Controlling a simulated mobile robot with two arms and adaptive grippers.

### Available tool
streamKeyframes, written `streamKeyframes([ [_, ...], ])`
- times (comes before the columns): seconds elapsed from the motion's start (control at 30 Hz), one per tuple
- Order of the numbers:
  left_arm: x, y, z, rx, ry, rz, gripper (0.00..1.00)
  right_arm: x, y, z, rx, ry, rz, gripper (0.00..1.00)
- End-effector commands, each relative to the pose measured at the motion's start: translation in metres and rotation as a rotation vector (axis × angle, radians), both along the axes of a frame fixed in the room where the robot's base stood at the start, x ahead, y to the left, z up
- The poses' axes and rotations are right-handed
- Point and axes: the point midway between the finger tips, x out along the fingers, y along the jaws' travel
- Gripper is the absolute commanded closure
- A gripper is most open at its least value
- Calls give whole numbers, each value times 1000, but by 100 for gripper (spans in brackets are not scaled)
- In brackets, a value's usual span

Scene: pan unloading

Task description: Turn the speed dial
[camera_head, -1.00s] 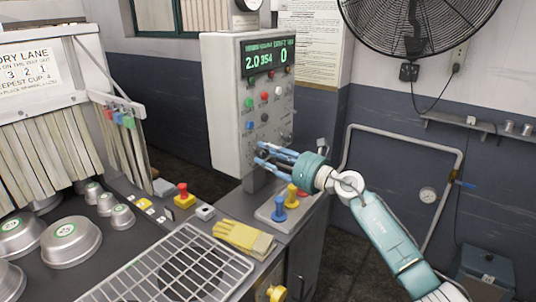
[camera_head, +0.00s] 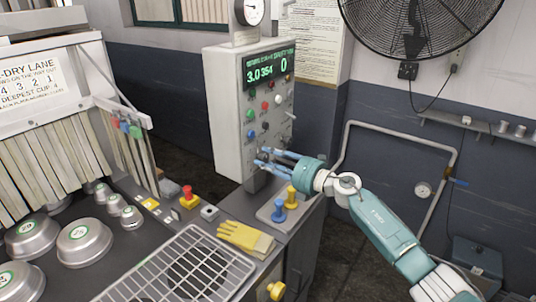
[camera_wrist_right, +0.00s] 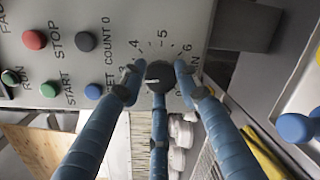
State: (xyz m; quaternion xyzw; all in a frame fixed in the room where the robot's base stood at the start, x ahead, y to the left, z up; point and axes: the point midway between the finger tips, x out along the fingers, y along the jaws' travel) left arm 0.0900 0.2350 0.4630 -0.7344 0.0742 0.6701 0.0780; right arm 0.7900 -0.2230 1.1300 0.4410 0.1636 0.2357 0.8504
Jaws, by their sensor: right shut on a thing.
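The speed dial (camera_wrist_right: 160,74) is a small black knob on the lower face of the control box (camera_head: 228,110). Marks 4, 5 and 6 show around it in the wrist view. My right gripper (camera_head: 260,157) reaches in from the right. Its blue fingers stand around the knob, with two tips at its sides and a third finger below. The gripper is shut on the dial, which the fingers largely hide in the head view. The green display (camera_head: 268,69) reads 3.0, 354 and 0. My left gripper is not in view.
Coloured buttons, including a red one (camera_wrist_right: 35,40), sit close to the dial. Below the box are blue (camera_head: 278,210) and yellow (camera_head: 292,196) knobs, a yellow glove (camera_head: 245,238) and a wire rack (camera_head: 150,280). Metal pans (camera_head: 84,242) stand at left.

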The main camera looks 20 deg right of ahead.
Motion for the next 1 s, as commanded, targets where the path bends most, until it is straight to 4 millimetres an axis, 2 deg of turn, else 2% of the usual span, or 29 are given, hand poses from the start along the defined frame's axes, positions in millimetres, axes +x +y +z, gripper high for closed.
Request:
streamKeyframes([
  [0.03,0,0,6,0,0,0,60,3,-5,9,21,4,-12,94],
  [0.3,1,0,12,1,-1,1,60,3,-6,8,86,53,-13,94],
  [0.77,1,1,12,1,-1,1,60,3,-6,8,97,59,-13,94],
  [0.8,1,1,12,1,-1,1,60,3,-6,8,97,59,-13,64],
  [0.87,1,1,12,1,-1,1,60,3,-6,7,96,60,-13,52],
  [1.0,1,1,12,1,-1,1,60,2,-4,5,94,64,-8,50],
])
